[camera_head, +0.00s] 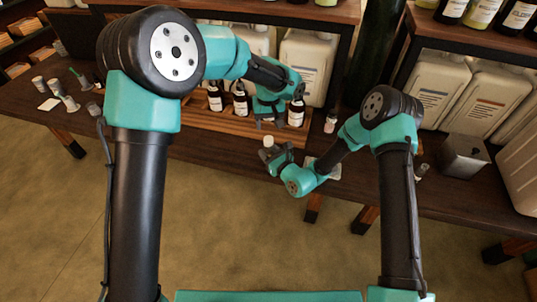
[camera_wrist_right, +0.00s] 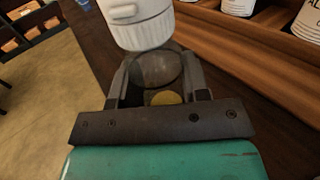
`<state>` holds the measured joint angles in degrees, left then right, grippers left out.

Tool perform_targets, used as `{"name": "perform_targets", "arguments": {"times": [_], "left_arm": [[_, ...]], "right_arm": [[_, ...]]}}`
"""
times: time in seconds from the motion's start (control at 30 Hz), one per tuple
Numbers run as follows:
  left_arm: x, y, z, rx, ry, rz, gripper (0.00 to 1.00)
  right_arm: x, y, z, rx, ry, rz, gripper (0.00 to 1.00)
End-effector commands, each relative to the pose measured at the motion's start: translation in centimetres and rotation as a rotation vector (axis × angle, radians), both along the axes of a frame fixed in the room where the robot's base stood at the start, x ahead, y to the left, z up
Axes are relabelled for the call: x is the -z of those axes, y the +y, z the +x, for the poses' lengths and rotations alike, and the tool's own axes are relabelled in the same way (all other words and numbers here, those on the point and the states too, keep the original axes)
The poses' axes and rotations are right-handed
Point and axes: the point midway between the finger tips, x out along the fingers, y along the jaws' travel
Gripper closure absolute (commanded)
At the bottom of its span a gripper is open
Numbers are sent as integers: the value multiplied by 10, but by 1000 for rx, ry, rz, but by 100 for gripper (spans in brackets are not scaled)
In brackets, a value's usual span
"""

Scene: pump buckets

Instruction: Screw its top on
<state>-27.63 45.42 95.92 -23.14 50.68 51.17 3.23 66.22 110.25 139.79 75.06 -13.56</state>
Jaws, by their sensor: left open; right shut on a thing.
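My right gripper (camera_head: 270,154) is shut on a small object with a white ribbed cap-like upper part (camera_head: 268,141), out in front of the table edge. In the right wrist view the white ribbed part (camera_wrist_right: 140,24) stands beyond the fingertips. A dark grey, round part (camera_wrist_right: 155,68) sits between the fingers; I cannot tell whether the two are screwed together. My left gripper (camera_head: 269,118) is open and points down at the wooden rack, between dark bottles with white labels (camera_head: 240,100) and (camera_head: 296,112). Its arm hides part of the rack.
The wooden rack (camera_head: 205,118) runs along the dark table. A small capped bottle (camera_head: 331,121) stands right of it, and a metal box (camera_head: 463,156) further right. Large white jugs (camera_head: 308,67) stand behind. Small containers (camera_head: 55,87) stand at the table's left end.

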Motion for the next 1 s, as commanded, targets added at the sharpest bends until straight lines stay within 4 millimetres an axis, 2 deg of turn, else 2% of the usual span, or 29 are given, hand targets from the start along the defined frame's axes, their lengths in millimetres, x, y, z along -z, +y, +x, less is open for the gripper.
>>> {"name": "perform_targets", "arguments": {"times": [0.27, 0.7, 0.83, 1.0], "left_arm": [[8, 0, 0, 2, 1, 1, 41], [63, 0, -1, 3, 2, 2, 41], [75, 0, 0, 2, 1, 1, 41], [80, 0, 0, 1, 0, 0, 41]], "right_arm": [[0, 0, 0, 0, 0, 0, 100], [0, 0, 0, 0, 0, 0, 100], [0, 0, 0, 0, 0, 0, 100], [0, 0, 0, 0, 0, 0, 100]]}}
